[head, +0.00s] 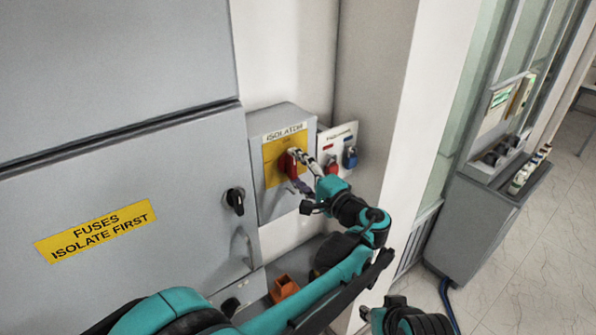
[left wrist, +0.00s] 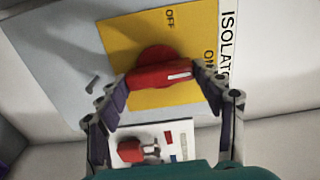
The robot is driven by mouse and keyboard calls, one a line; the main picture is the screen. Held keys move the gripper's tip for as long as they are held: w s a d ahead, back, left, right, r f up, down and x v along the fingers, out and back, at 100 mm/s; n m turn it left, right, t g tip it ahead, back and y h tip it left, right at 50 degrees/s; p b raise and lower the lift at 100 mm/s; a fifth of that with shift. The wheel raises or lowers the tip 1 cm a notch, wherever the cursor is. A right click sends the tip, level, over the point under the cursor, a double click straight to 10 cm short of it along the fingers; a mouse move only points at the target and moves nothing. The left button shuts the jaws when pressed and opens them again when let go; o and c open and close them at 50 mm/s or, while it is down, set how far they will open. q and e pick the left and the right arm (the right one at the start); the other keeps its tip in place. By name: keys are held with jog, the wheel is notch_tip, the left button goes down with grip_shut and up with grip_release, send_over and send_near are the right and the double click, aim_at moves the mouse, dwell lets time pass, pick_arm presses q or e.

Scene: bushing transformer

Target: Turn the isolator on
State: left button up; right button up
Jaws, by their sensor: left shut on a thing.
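The isolator (head: 258,187) is a grey box on the wall with a yellow plate. Its red rotary handle (head: 285,165) also shows in the left wrist view (left wrist: 150,77). My left gripper (head: 302,164) is shut on the red handle, with one finger at each end of it in the left wrist view (left wrist: 162,88). The handle's white mark points toward the ON label (left wrist: 209,59). The OFF label (left wrist: 170,17) lies off to the handle's side. The fingers partly hide the handle in the head view.
A smaller panel (head: 345,136) with red and blue parts is right of the isolator. A grey cabinet with a black knob (head: 235,201) and a yellow fuse label (head: 97,231) is at left. An orange object (head: 284,288) lies below. Open floor is at right.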

pick_arm(q)
jog(key=shift+a+r+m, duration=0.1)
jog(key=shift+r+m, duration=0.05)
jog(key=shift+m, duration=0.15)
jog(key=o, duration=1.2)
jog(key=shift+w, duration=0.1)
jog(key=shift+c, duration=0.2)
jog(key=shift+a, duration=0.15)
jog(key=shift+s+d, duration=0.35)
jog(key=shift+d, duration=0.1)
jog(key=v, duration=0.6)
jog(key=shift+s, duration=0.2)
jog(key=shift+d, duration=0.1)
